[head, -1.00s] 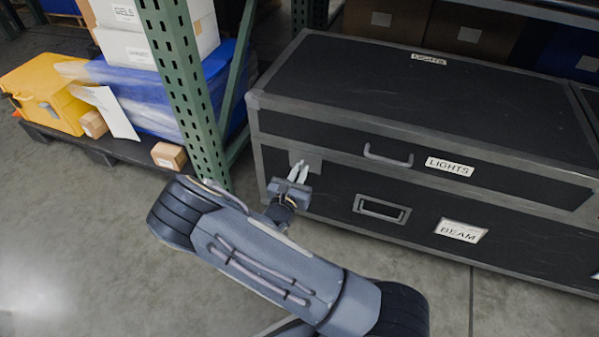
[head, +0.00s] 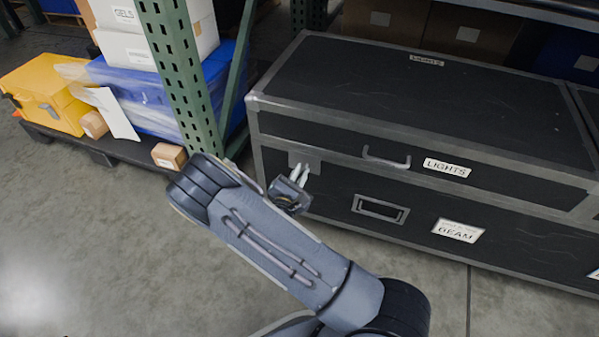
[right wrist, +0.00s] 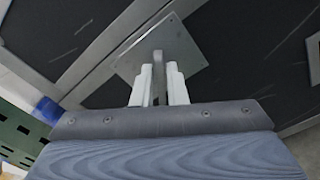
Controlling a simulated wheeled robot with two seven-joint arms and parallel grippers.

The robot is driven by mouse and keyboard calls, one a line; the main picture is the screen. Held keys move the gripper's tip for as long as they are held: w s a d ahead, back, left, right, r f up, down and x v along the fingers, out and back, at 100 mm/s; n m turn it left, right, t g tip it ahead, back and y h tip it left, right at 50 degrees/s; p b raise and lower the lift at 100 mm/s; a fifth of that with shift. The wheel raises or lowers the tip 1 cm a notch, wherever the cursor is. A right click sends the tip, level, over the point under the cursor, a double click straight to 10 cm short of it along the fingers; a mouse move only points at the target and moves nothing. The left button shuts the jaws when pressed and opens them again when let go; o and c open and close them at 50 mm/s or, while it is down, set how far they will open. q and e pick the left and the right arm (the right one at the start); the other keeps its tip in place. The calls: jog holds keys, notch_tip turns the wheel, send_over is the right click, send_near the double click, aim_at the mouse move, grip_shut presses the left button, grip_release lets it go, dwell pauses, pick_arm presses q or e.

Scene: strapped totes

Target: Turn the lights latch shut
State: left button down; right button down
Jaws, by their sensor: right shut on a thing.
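The black lights case (head: 400,165) has grey metal edges, a LIGHTS label (head: 447,167) and a lid that looks closed. Its latch plate (head: 310,160) is at the left end of the front face, across the lid seam. My right gripper (head: 302,172) is at this plate. In the right wrist view, my right gripper (right wrist: 159,85) is shut on the thin latch (right wrist: 158,68), which stands out from the square metal plate (right wrist: 185,52). The fingers hide much of the latch. My left gripper is in neither view.
A green rack post (head: 178,85) stands left of the case. Behind it are a yellow case (head: 45,95), a blue tote (head: 135,100) and a small cardboard box (head: 169,156). The concrete floor in front is clear.

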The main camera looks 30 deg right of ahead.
jog(key=shift+s+f+m+b, duration=0.15)
jog(key=shift+m+b, duration=0.95)
jog(key=shift+m, duration=1.65)
jog(key=shift+f+m+b, duration=0.2)
jog(key=shift+m+b, duration=0.85)
jog(key=shift+m, duration=1.7)
jog(key=c, duration=1.6)
grip_release()
jog(key=shift+o, duration=0.2)
jog(key=shift+r, duration=0.1)
